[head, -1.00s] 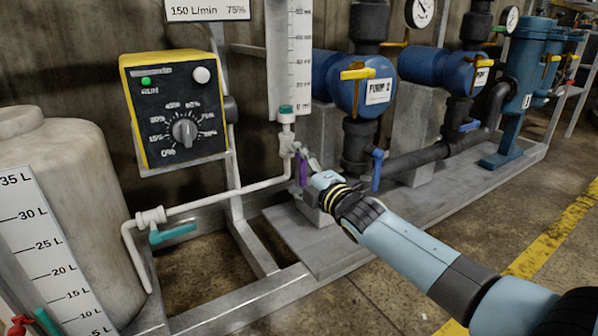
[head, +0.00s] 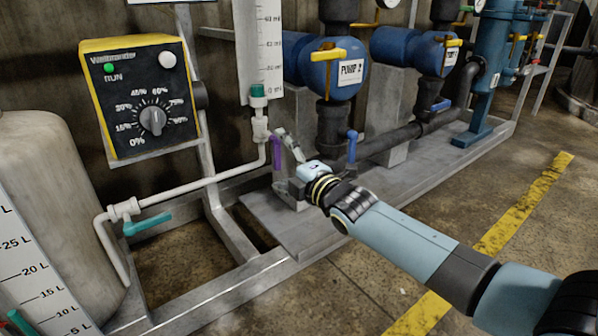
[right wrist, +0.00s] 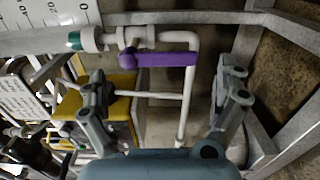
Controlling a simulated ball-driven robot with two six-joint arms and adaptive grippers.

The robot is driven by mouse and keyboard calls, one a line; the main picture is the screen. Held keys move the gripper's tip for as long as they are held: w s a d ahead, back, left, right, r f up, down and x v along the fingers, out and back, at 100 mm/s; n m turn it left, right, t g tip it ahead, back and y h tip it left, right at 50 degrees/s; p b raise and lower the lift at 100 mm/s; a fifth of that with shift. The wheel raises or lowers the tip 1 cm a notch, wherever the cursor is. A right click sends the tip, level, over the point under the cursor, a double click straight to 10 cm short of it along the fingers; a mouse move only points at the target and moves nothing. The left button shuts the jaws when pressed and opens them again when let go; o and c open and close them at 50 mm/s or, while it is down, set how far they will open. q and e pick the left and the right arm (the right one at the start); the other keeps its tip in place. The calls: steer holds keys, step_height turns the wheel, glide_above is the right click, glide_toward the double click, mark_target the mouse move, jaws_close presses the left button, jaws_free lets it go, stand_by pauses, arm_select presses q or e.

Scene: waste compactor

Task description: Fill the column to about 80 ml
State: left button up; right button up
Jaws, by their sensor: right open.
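The clear column's white scale (head: 262,45) stands at the top middle in the head view, its top cut off; I cannot make out a liquid level. A green fitting (head: 258,95) is at its foot. Below, a purple valve handle (head: 277,153) points down beside the white pipe; it also shows in the right wrist view (right wrist: 160,59), in line with the column. My right gripper (head: 281,162) is open at the handle. In the right wrist view its fingers (right wrist: 164,85) are spread wide, with the handle ahead between them and apart from both. My left gripper is out of view.
A yellow-edged control box (head: 144,98) with a dial and a lit green RUN lamp is at left. A teal valve handle (head: 147,224) sits on the pipe near a pale tank (head: 60,190). Blue pumps (head: 335,70) stand behind my right gripper. A metal frame (head: 235,285) runs along the floor.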

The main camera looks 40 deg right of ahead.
steer(key=s, duration=0.8)
steer(key=shift+s+d, duration=0.15)
steer(key=shift+s, duration=0.15)
